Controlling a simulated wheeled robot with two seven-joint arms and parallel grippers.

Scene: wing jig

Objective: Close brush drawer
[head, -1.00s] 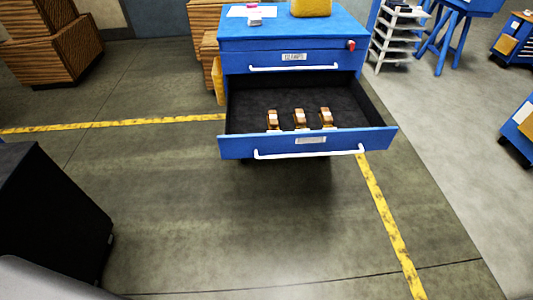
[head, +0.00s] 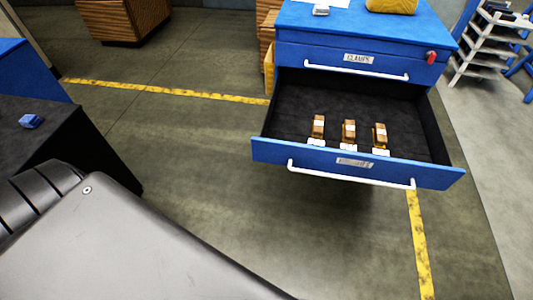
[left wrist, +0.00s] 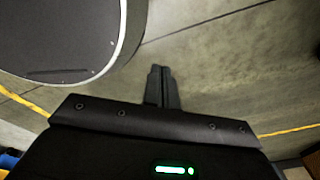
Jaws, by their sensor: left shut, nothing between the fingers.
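The blue brush drawer (head: 275,152) is pulled far out of the blue cabinet (head: 320,50) in the head view. Its white bar handle (head: 350,178) runs along the front, under a label too blurred to read. Several brushes with brown and white parts, such as one at the left (head: 318,127), stand in the black-lined drawer. Above it, the drawer labelled CLAMPS (head: 300,56) is shut. My left gripper (left wrist: 161,72) shows in the left wrist view, its fingers together and empty over bare floor, apart from the drawer. My right gripper is not in view.
A dark-sided bench (head: 90,150) with a small blue block (head: 31,121) stands at the left. Wooden crates (head: 125,20) stand at the back. A white shelf rack (head: 485,45) is at the right. The floor in front of the drawer is clear, with yellow tape lines (head: 165,91).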

